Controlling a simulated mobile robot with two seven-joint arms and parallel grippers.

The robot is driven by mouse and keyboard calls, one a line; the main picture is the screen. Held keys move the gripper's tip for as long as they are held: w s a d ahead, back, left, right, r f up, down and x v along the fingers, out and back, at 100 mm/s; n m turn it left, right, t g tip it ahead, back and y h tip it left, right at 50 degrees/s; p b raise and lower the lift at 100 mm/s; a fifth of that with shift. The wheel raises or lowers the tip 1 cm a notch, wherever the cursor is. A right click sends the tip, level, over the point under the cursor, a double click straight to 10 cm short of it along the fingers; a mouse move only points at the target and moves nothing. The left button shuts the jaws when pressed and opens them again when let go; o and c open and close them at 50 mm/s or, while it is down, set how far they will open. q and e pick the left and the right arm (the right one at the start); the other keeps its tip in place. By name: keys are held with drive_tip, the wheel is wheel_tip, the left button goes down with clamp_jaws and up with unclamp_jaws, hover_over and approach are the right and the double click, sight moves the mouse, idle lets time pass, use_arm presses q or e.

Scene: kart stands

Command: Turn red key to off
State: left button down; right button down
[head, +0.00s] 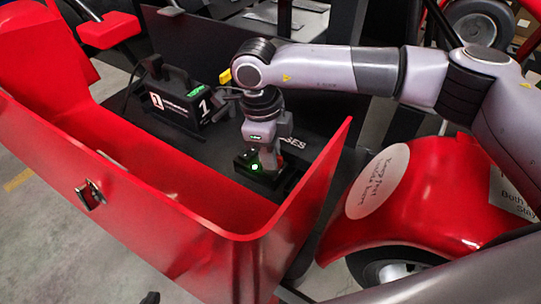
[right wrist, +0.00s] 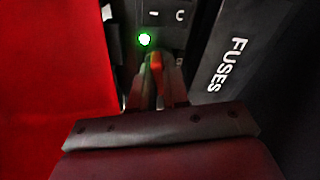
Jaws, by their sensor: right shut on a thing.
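The red key (right wrist: 157,62) shows as a small red piece between the fingertips of my right gripper (right wrist: 158,82) in the right wrist view. The gripper is shut on it. The fingers hide most of the key, so I cannot tell its exact angle. In the head view my right gripper (head: 268,158) points down at a small black switch box (head: 243,164) with a lit green light (head: 254,167). The key is hidden there. A small dark tip (head: 150,298) at the bottom edge may be my left gripper; its jaws cannot be made out.
A red kart body panel (head: 190,255) walls the front and left. A black box labelled 1 (head: 175,103) stands behind, left of my right gripper. A FUSES cover (right wrist: 228,60) lies right of the key. A red fender (head: 410,205) is at the right.

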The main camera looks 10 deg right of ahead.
drive_tip(key=shift+f+n+b, duration=0.15)
drive_tip(key=shift+n+b, duration=0.25)
drive_tip(key=shift+n, duration=0.4)
drive_tip(key=c, duration=1.4)
unclamp_jaws()
drive_tip(key=o, duration=0.4)
drive_tip(key=shift+c, duration=0.2)
